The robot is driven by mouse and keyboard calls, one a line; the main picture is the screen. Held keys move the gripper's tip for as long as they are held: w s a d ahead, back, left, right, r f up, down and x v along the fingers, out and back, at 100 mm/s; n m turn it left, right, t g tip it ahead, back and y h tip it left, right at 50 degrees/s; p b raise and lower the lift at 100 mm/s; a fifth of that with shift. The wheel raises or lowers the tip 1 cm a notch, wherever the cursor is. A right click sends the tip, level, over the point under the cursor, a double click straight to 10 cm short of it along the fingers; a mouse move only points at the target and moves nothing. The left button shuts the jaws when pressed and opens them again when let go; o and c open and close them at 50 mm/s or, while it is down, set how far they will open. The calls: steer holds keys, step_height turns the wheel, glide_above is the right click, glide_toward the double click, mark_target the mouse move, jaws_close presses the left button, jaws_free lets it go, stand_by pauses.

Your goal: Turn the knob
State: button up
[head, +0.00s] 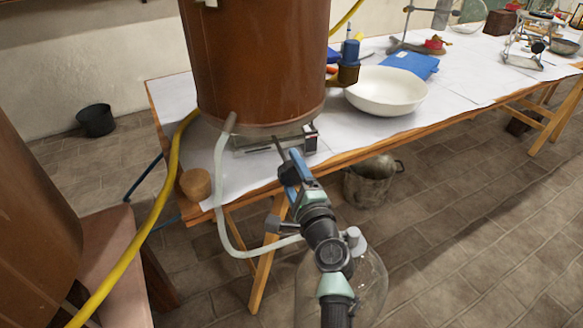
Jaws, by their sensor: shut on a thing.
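My gripper (289,161) reaches from the lower middle to the front edge of the table. It is at the front of a low metal stand (309,138) under a large brown vessel (255,65). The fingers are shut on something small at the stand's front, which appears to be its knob. The fingers cover the knob, so its shape and angle cannot be told.
A pale hose (220,175) and a yellow hose (162,195) hang left of my gripper, beside a cork (195,184). A glass flask (368,285) is below right. A white bowl (386,91) stands on the table (460,85). A metal pot (372,180) is on the floor.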

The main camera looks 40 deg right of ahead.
steer(key=shift+f, duration=0.1)
steer(key=o, duration=1.3)
steer(key=shift+a, duration=0.1)
